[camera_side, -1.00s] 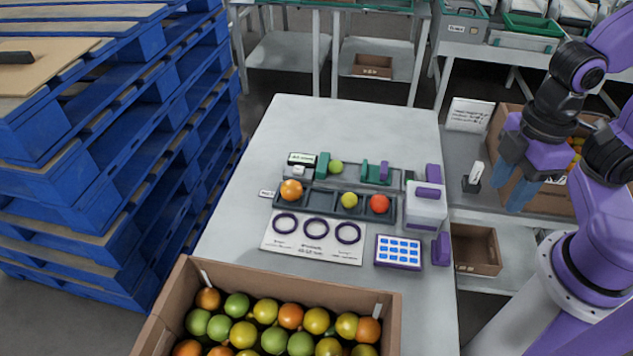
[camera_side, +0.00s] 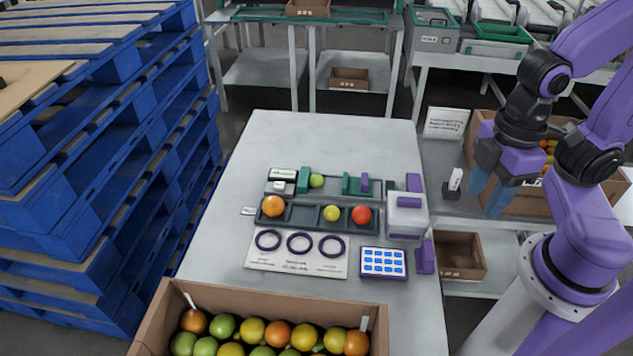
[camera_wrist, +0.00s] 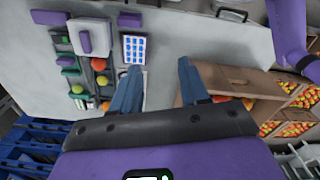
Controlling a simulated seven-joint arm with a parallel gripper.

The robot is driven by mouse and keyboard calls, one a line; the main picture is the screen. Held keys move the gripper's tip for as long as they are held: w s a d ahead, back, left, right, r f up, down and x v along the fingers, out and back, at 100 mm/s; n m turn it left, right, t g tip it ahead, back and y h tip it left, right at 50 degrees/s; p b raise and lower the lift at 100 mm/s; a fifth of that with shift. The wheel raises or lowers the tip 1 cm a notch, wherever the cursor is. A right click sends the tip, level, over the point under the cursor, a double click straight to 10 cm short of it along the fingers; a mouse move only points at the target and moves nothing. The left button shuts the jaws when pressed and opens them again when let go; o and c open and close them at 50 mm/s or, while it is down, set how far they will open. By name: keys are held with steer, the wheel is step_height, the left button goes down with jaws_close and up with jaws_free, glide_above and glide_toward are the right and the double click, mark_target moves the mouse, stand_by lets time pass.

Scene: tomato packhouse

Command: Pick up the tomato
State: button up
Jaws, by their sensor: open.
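A dark tray (camera_side: 300,216) on the grey table holds an orange tomato (camera_side: 273,206), a yellow-green tomato (camera_side: 331,213) and a red tomato (camera_side: 361,215). A green tomato (camera_side: 316,180) sits behind them in a grey and green fixture. Which one is meant I cannot tell. My gripper (camera_side: 485,203) is open and empty, fingers pointing down, right of the table and apart from all the tomatoes. In the wrist view the open fingers (camera_wrist: 160,67) have nothing between them, and the red tomato (camera_wrist: 98,64) shows to their left.
A cardboard box (camera_side: 270,293) full of mixed tomatoes stands at the table's front. A white card (camera_side: 296,264) with several dark rings, a blue-buttoned pad (camera_side: 384,262) and a white and purple device (camera_side: 405,215) sit near the tray. Blue pallets (camera_side: 95,150) stand left. The table's back is clear.

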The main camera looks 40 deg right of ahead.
steer(key=shift+o, duration=0.7)
